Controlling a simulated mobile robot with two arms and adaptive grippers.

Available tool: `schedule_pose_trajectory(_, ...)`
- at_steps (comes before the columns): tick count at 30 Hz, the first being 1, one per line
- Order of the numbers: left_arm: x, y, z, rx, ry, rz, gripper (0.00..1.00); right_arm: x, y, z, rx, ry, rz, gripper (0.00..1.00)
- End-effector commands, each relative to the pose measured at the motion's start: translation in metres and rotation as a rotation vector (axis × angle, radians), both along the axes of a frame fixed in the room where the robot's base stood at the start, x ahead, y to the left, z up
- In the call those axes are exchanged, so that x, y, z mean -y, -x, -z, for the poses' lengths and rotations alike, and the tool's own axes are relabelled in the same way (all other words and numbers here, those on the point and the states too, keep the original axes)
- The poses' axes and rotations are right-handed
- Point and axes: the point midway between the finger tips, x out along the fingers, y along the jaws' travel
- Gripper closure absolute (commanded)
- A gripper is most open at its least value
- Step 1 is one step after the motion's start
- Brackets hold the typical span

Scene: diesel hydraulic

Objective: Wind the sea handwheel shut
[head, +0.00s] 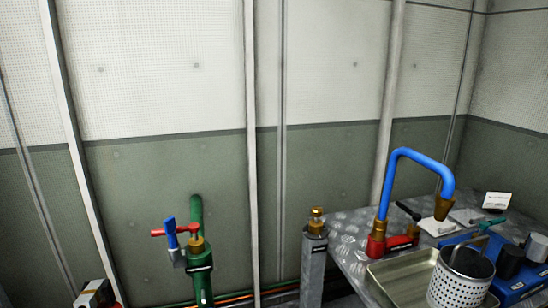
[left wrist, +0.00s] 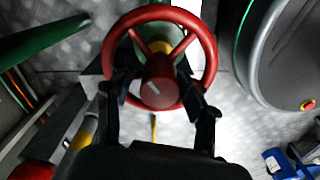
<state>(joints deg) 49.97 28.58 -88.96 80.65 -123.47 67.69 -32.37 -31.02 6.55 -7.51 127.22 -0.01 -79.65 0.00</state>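A red handwheel (left wrist: 208,58) with a red hub (left wrist: 160,80) fills the upper middle of the left wrist view. A pale line marks the hub, and a yellow part shows behind it. My left gripper (left wrist: 156,88) is at the wheel, its two dark fingers apart on either side of the hub and overlapping the lower rim. Gaps show between the fingers and the hub. Whether the fingers touch the rim or spokes cannot be told. Neither gripper nor this wheel can be made out in the head view.
A green pipe (head: 196,215) with red and blue handles stands by the wall in the head view. A metal bench (head: 350,262) at right holds a tray, a perforated cup (head: 460,280) and a blue bent pipe (head: 420,158). A large dark rounded body (left wrist: 285,60) stands right of the wheel.

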Motion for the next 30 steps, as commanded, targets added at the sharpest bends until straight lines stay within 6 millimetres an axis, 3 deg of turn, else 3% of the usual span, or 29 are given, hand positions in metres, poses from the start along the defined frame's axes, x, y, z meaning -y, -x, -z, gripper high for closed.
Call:
schedule_pose_trajectory(5,-0.001,-0.0001,0.0,0.0,-0.002,-0.036,0.48,0.0,-0.0001,-0.0001,0.0,0.0,0.0,1.0)
schedule_pose_trajectory(8,-0.0005,0.0001,0.0,0.0,0.0,-0.159,0.48,0.0,0.0,-0.0002,0.0,0.0,0.0,1.0)
schedule_pose_trajectory(30,0.0012,0.0018,0.0005,-0.002,-0.003,-1.356,0.48,0.0001,-0.0002,-0.0003,0.0,0.0,0.0,1.0)
